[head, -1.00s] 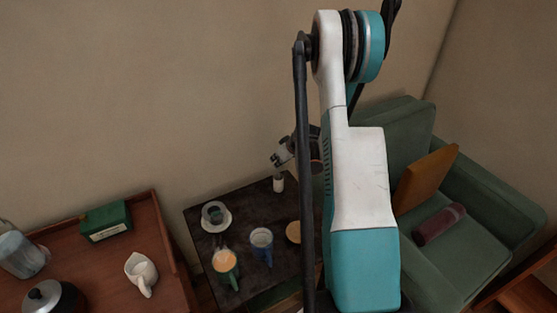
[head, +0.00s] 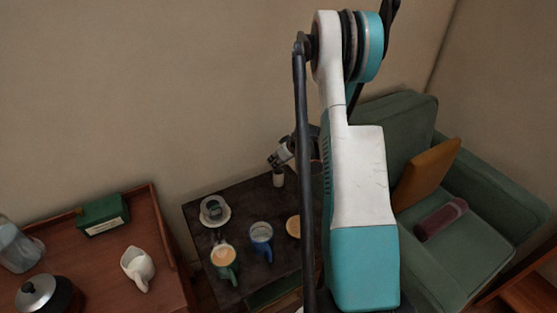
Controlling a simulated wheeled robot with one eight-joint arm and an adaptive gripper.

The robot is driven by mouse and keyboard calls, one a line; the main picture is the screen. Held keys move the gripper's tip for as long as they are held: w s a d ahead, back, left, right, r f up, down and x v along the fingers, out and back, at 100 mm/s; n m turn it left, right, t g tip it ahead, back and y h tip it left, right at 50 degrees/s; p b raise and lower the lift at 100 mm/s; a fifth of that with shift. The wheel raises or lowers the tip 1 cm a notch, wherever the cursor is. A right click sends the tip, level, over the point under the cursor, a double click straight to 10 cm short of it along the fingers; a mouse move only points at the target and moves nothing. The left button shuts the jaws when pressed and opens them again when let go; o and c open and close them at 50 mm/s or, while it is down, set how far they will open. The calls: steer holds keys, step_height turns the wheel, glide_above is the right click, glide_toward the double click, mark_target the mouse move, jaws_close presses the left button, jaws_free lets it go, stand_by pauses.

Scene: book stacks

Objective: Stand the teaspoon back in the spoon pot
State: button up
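My gripper (head: 279,157) is small in the head view, at the back of the dark side table (head: 250,190), partly hidden by my arm. It is just above a small pale upright pot (head: 278,179) near the table's back edge, which may be the spoon pot. I cannot tell whether they touch. I cannot make out the teaspoon, and the fingers are too small and covered to show whether they are open or shut.
A cup on a saucer (head: 214,211), a green mug (head: 225,272), a blue mug (head: 261,241) and a round tan item (head: 293,227) crowd the table. A wooden tray table (head: 90,260) with a white jug (head: 138,268) is left; a green armchair (head: 465,260) is right.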

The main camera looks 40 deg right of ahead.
steer(key=v, duration=1.2)
stand_by(1.1)
